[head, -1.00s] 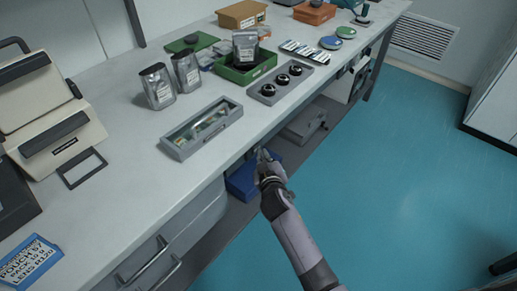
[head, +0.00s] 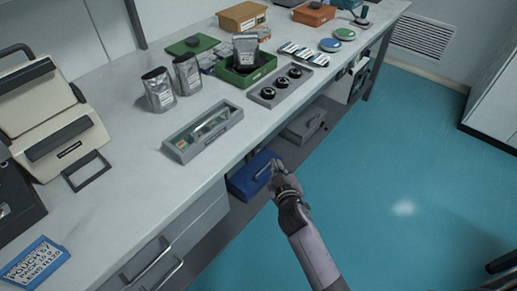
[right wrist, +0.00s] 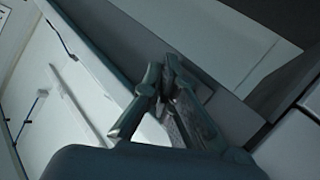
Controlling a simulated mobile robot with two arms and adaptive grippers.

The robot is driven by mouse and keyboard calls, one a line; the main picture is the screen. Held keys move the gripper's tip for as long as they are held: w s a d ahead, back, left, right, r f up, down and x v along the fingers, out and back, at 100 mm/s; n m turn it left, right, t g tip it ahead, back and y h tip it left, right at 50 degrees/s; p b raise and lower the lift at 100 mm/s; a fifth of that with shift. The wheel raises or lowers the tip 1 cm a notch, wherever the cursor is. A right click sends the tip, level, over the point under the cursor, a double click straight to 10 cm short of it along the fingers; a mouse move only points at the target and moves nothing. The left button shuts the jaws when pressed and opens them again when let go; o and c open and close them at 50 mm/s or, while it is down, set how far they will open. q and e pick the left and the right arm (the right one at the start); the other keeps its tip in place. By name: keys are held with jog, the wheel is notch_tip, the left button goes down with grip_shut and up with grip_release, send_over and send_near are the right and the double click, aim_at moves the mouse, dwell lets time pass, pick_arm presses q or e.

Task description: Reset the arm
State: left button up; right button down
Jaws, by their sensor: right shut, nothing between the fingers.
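My right gripper (head: 275,168) is in front of the long bench, past its front edge and over the floor side, next to a blue box on the lower shelf. Its fingers are together and hold nothing. In the right wrist view the two fingers of the gripper (right wrist: 165,72) meet at their tips, with pale panels and a grey strip behind. My left gripper does not show in either view.
The bench top (head: 115,150) carries two silver pouches (head: 187,74), a grey clear-lidded case (head: 203,133), a green bin (head: 245,72) and a tray of black knobs (head: 280,86). Below are the blue box (head: 250,175) and a grey box (head: 304,124). The blue floor (head: 400,190) is clear.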

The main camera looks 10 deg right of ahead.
jog(key=shift+s+d, duration=0.45)
jog(key=shift+s, duration=0.05)
jog(key=s+f+g, duration=0.2)
jog(key=s+f, duration=0.4)
jog(key=f, duration=0.4)
jog(key=s+f+g+y, duration=0.1)
jog(key=s+f+g, duration=0.2)
jog(key=s+f, duration=0.5)
jog(key=s+f+g, duration=0.2)
jog(key=s+f, duration=0.3)
jog(key=f, duration=0.6)
jog(key=s+d+f+g, duration=0.1)
jog(key=s+f, duration=0.3)
jog(key=s, duration=0.5)
jog(key=s+d+f+m+g, duration=0.1)
jog(key=s+d+f+g, duration=0.1)
jog(key=s, duration=0.8)
jog(key=s+d+f+m+g, duration=0.1)
jog(key=s+f+g, duration=0.2)
jog(key=s+f, duration=0.3)
jog(key=s, duration=0.4)
jog(key=shift+d+f+g, duration=0.25)
jog(key=shift+d+g, duration=0.05)
jog(key=shift+d, duration=0.05)
